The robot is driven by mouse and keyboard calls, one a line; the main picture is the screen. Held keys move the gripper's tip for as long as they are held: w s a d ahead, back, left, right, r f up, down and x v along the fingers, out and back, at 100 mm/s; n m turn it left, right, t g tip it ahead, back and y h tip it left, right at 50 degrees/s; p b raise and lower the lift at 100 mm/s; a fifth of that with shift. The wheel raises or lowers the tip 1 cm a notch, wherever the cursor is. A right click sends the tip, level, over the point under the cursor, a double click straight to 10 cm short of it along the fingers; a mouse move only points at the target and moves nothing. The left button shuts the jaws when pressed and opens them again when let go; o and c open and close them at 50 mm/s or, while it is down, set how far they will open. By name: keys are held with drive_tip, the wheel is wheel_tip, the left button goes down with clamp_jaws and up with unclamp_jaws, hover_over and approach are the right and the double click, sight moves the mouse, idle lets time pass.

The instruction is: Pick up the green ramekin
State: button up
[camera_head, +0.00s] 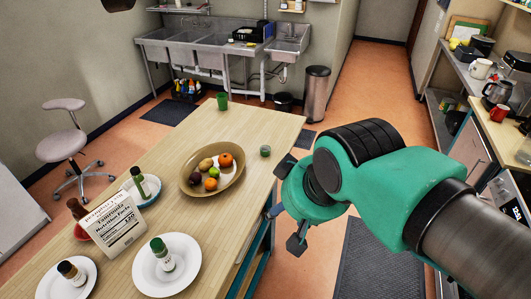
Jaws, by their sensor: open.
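A small green ramekin (265,151) stands near the right edge of the wooden table (165,135), just right of a large tan bowl. My gripper (286,206) is open, with its dark fingers spread apart. It is at the table's right edge, below and to the right of the ramekin in the picture, and apart from it. I see nothing between the fingers, though my teal arm hides part of that area.
The tan bowl (186,183) holds fruit and vegetables. A taller green cup (222,101) stands at the table's far end. Plates with small bottles and a labelled box (115,222) fill the near left. A counter (468,82) with mugs and appliances is at right.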

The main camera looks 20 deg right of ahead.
drive_tip(key=shift+o, duration=1.1)
drive_tip(key=shift+r, duration=0.1)
